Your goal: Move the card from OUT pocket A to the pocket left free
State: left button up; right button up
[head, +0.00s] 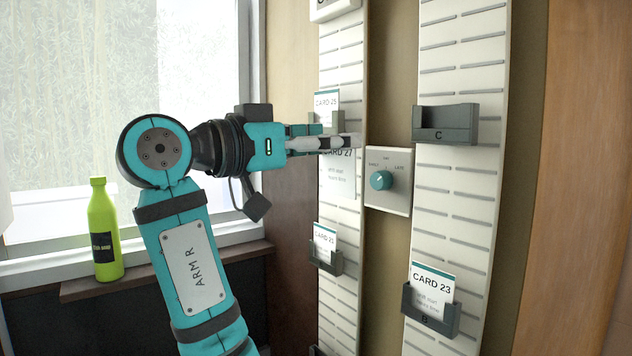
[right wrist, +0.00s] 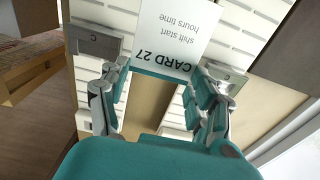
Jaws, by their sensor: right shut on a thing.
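My right gripper (head: 338,143) is shut on CARD 27 (head: 340,178), a white card with a teal edge. The card hangs below the fingers in front of the left rack, upright in the head view. In the right wrist view CARD 27 (right wrist: 178,30) sits upside down between the fingers of my right gripper (right wrist: 160,72). On the right rack, the dark grey pocket C (head: 445,124) shows no card. Pocket B (head: 431,312) below it holds CARD 23 (head: 432,283). My left gripper is not in view.
The left rack (head: 341,50) has CARD 25 (head: 326,103) behind my gripper and CARD 21 (head: 325,238) in a lower pocket (head: 326,262). A teal dial (head: 381,180) on a plate sits between the racks. A green bottle (head: 103,225) stands on the windowsill.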

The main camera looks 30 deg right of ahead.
jog(key=s+a+r+p, duration=0.3)
jog(key=s+r+p, duration=0.3)
jog(key=s+r, duration=0.65)
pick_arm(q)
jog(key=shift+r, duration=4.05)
pick_arm(e)
jog(key=shift+w+d+r, duration=0.2)
jog(key=shift+w+d, duration=0.2)
jog(key=shift+d, duration=1.65)
jog(key=shift+w+d+r, duration=0.2)
jog(key=shift+w+d, duration=0.2)
jog(key=shift+d, duration=1.7)
jog(key=shift+w+d+r, duration=0.2)
jog(key=shift+w+d, duration=0.2)
jog(key=shift+d, duration=1.65)
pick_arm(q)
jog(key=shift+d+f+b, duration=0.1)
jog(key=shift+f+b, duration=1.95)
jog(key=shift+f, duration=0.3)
pick_arm(e)
jog(key=shift+a+f, duration=0.1)
jog(key=shift+f, duration=2.5)
pick_arm(q)
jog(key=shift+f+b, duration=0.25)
jog(key=shift+b, duration=0.05)
pick_arm(e)
jog(key=shift+f, duration=0.2)
jog(key=o, duration=0.8)
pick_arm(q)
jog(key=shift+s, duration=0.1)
